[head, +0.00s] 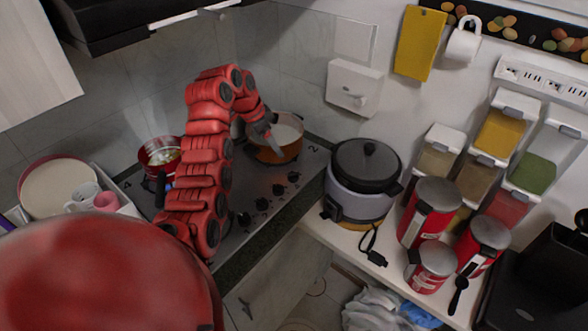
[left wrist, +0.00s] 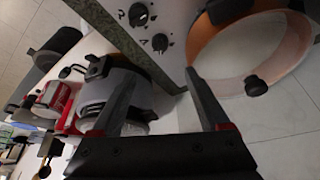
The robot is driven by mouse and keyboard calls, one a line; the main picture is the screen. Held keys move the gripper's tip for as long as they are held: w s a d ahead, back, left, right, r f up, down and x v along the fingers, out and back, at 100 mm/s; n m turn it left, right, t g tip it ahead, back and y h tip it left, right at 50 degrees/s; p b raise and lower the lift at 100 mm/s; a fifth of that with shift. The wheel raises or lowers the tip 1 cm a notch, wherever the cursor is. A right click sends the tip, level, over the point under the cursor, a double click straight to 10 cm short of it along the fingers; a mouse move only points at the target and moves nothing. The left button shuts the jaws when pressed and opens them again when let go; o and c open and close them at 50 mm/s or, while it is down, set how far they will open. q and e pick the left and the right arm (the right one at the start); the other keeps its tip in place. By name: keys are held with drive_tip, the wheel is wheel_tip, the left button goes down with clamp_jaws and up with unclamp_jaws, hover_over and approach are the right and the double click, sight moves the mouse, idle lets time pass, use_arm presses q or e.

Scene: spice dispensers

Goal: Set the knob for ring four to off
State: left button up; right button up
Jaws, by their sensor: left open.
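The stove (head: 268,178) has a row of black knobs along its front edge, among them a knob (head: 279,190) right of my arm. Their labels and settings are too small to read. A "4" marks the stove's left end and a "2" its right end. Two knobs also show at the top of the left wrist view, one of them a round dark knob (left wrist: 160,43). My right gripper is out of view.
A red pot (head: 160,157) stands on the stove's left side, partly behind my left arm. A rice cooker (head: 362,180) stands on the counter to the right, with red canisters (head: 428,212) beyond it. The stove front right of my arm is clear.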

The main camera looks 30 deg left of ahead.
sight(293, 172)
use_arm(q)
drive_tip(key=p+x, duration=0.2)
drive_tip(key=x, duration=1.1)
drive_tip(key=shift+w+f, duration=0.1)
drive_tip(key=shift+w, duration=0.05)
drive_tip(key=shift+x, duration=0.95)
drive_tip(key=shift+a, duration=0.1)
clamp_jaws()
